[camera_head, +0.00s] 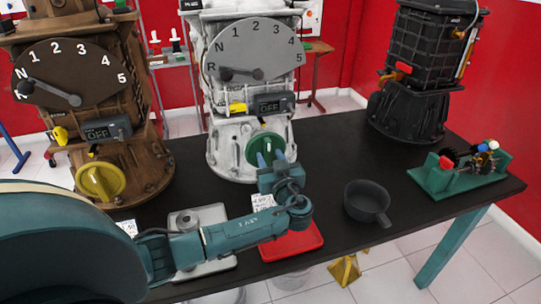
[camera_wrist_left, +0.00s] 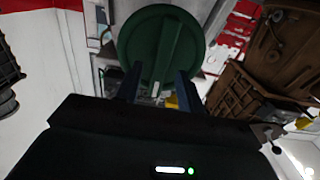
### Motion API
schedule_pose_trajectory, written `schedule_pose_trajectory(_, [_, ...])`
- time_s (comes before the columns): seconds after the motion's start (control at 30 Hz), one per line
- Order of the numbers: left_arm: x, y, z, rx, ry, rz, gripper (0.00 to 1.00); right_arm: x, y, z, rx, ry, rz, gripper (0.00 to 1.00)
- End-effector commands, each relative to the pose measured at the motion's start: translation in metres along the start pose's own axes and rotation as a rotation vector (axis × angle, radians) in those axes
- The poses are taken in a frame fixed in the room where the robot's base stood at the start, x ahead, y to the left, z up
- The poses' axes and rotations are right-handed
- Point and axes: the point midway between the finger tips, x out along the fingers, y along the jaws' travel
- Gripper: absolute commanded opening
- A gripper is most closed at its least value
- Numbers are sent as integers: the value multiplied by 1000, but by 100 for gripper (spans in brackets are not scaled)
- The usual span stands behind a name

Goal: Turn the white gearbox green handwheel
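The white gearbox (camera_head: 225,110) stands at the table's back, its gear dial (camera_head: 253,52) and a small OFF display (camera_head: 272,103) above the green handwheel. The round green handwheel (camera_head: 264,149) is low on its front, partly hidden by my left gripper (camera_head: 266,158). In the left wrist view, the handwheel (camera_wrist_left: 162,40) with its raised grip bar is straight ahead. My left gripper's two fingers (camera_wrist_left: 158,80) are apart, one on each side of the bar's line, close to the wheel. I cannot tell whether they touch it. My right gripper is not in view.
A brown gearbox (camera_head: 95,60) with a yellow handwheel (camera_head: 100,181) stands left. A black gearbox (camera_head: 415,75) stands right. A dark pan (camera_head: 366,202), a red tray (camera_head: 300,245), a grey scale-like tray (camera_head: 215,215) and a green-based model (camera_head: 455,180) share the table.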

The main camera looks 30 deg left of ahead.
Motion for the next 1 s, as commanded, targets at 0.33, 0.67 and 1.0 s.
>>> schedule_pose_trajectory(0.33, [7,0,0,-1,-1,2,38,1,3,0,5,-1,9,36])
schedule_pose_trajectory(0.67, [7,0,0,0,-1,1,15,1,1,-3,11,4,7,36])
schedule_pose_trajectory(1.0, [7,0,1,1,-1,1,0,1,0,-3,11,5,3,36])
